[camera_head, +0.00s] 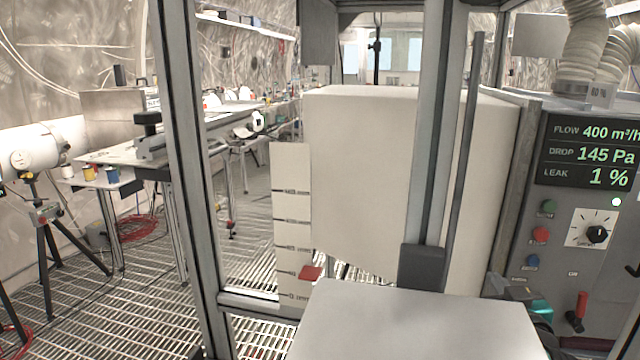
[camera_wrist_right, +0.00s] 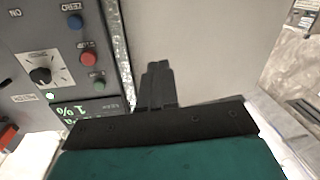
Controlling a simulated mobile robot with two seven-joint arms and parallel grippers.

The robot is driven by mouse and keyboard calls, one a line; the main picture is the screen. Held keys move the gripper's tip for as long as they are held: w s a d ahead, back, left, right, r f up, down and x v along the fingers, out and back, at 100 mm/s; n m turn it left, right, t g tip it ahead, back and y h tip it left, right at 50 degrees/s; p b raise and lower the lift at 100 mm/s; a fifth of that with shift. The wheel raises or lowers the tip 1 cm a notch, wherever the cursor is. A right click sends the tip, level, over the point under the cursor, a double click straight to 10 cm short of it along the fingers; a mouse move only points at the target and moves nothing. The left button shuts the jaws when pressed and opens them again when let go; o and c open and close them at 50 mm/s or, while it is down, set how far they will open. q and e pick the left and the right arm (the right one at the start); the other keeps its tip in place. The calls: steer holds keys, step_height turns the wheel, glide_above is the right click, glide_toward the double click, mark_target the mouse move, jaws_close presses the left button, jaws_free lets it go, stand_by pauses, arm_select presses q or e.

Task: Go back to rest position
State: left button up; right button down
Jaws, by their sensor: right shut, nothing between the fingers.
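My right gripper (camera_head: 497,284) shows small at the lower right of the head view, beside the control panel (camera_head: 584,240) and partly hidden by a pale flat surface. In the right wrist view its dark fingers (camera_wrist_right: 157,78) are together with nothing between them, in front of a plain pale surface. The teal wrist body fills the bottom of that view. The panel also shows at the left of the wrist view (camera_wrist_right: 22,45), upside down. My left gripper is in neither view.
A grey-framed enclosure with an upright post (camera_head: 437,130) stands ahead, around a large pale box (camera_head: 360,180). A marked scale strip (camera_head: 290,215) carries a red pointer (camera_head: 311,273). A red lever (camera_head: 579,308) sits low on the panel. Benches and a tripod (camera_head: 50,220) stand left.

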steer(key=s+a+f+n+g+y, duration=0.1)
steer(key=s+a+f+g+y, duration=0.1)
steer(key=s+a+f+g, duration=0.6)
steer(key=s+a+f+n+g+y, duration=0.2)
steer(key=s+a+f, duration=0.35)
steer(key=s, duration=0.75)
steer(key=s+a+f+g, duration=0.15)
steer(key=s+g, duration=0.25)
steer(key=s, duration=0.7)
steer(key=w+a+f+t+y, duration=0.1)
steer(key=w+a+f+t, duration=0.2)
steer(key=w+f+t, duration=0.4)
steer(key=shift+w+a+f, duration=0.2)
steer(key=shift+f, duration=0.75)
